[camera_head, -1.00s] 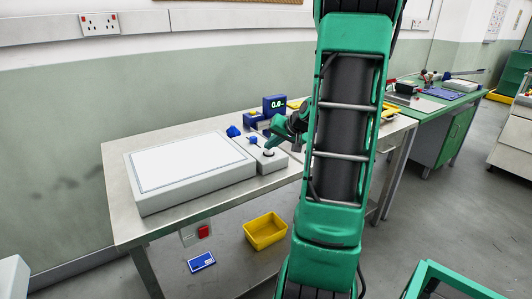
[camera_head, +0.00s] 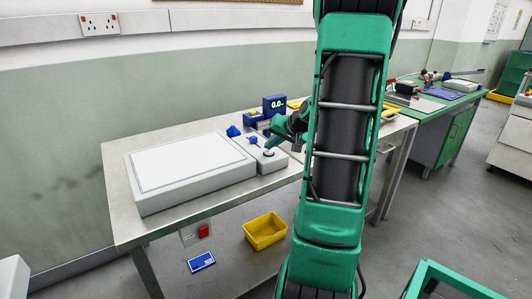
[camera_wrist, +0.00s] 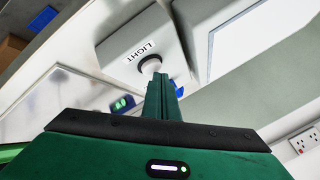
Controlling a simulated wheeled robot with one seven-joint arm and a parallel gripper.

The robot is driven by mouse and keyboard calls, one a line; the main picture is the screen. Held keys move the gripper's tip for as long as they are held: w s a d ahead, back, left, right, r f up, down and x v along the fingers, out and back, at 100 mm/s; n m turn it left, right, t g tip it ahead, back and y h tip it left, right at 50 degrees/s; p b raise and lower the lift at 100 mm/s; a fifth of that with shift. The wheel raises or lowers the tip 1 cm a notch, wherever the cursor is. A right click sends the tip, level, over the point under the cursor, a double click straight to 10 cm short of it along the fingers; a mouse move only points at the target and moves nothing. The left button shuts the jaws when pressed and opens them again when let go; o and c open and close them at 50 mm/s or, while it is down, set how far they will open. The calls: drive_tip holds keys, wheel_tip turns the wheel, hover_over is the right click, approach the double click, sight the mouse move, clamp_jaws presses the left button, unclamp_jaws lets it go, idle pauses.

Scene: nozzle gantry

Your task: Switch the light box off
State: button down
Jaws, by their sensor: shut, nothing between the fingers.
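The light box (camera_head: 190,162) lies flat on the table at the left, with a pale white panel; I cannot tell whether it glows. Its grey control box (camera_head: 272,166) adjoins its right end and bears a round knob or button (camera_head: 268,153). In the wrist view the control box (camera_wrist: 135,35) shows the word LIGHT beside the round control (camera_wrist: 150,63). My gripper (camera_wrist: 162,80) is shut and empty, its fingertips right at that control. I cannot tell whether they touch it. In the head view my gripper (camera_head: 272,141) is just above the control box, partly behind my arm.
A blue display (camera_head: 274,104) and small blue parts (camera_head: 234,131) stand behind the control box. A yellow bin (camera_head: 265,230) and a blue card (camera_head: 202,261) sit below the table (camera_head: 125,222). The table's left front edge is clear.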

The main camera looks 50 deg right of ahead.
sight(271, 152)
drive_tip(key=shift+f, duration=0.1)
idle(0.4)
drive_tip(key=shift+s+f, duration=0.15)
drive_tip(key=shift+f, duration=0.2)
drive_tip(key=shift+r, duration=0.6)
drive_tip(key=shift+r, duration=2.9)
